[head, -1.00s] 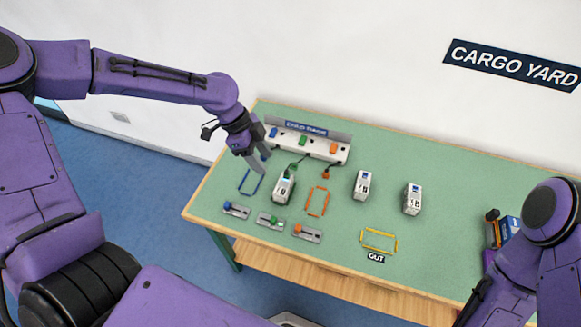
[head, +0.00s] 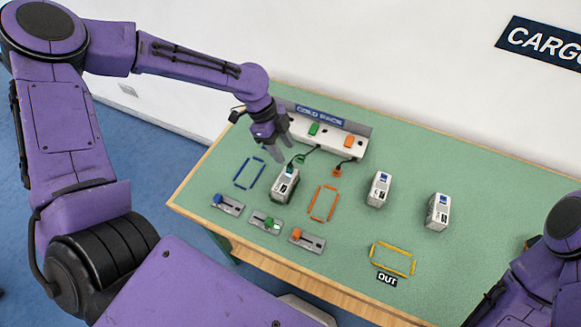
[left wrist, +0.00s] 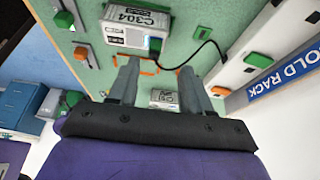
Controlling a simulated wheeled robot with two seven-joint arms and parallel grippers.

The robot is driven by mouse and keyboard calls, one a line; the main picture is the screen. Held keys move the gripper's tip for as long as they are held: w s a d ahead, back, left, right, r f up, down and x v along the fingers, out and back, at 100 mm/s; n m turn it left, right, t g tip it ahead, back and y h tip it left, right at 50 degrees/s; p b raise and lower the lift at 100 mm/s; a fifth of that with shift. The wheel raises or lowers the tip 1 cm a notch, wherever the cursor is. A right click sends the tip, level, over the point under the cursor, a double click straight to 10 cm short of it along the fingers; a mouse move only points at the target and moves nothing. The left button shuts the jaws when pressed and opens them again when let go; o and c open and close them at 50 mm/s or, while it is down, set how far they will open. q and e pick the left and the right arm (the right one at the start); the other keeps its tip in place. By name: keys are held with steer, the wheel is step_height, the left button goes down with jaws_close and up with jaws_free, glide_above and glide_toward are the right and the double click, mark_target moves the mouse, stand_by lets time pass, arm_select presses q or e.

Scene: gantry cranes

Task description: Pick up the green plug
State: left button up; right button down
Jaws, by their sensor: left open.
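The green plug (head: 291,169) appears at the rack end of a white container (head: 284,186), with a black cable running to the rack. In the left wrist view the green plug (left wrist: 156,45) sits at the end of the container marked C304 (left wrist: 133,28). My left gripper (head: 281,153) is open and empty, just above and behind that container, near the plug. In the left wrist view its two fingers (left wrist: 158,84) stand apart below the plug, not touching it. My right arm shows at the lower right; its gripper is out of view.
The cold rack (head: 360,128) stands behind, with a green block (head: 313,129) and an orange one (head: 348,141). An orange plug (head: 337,171) hangs on a cable nearby. Two more containers (head: 379,188) (head: 438,212) stand right. Sliders (head: 265,222) line the front edge.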

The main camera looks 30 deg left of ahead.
mark_target(289, 164)
arm_select(q)
steer(key=x, duration=0.3)
steer(key=p+x, duration=0.1)
steer(key=x, duration=0.1)
steer(key=shift+s+d+f, duration=0.1)
steer(key=shift+s+f, duration=0.2)
steer(key=shift+s, duration=0.1)
jaws_close()
steer(key=shift+r, duration=0.1)
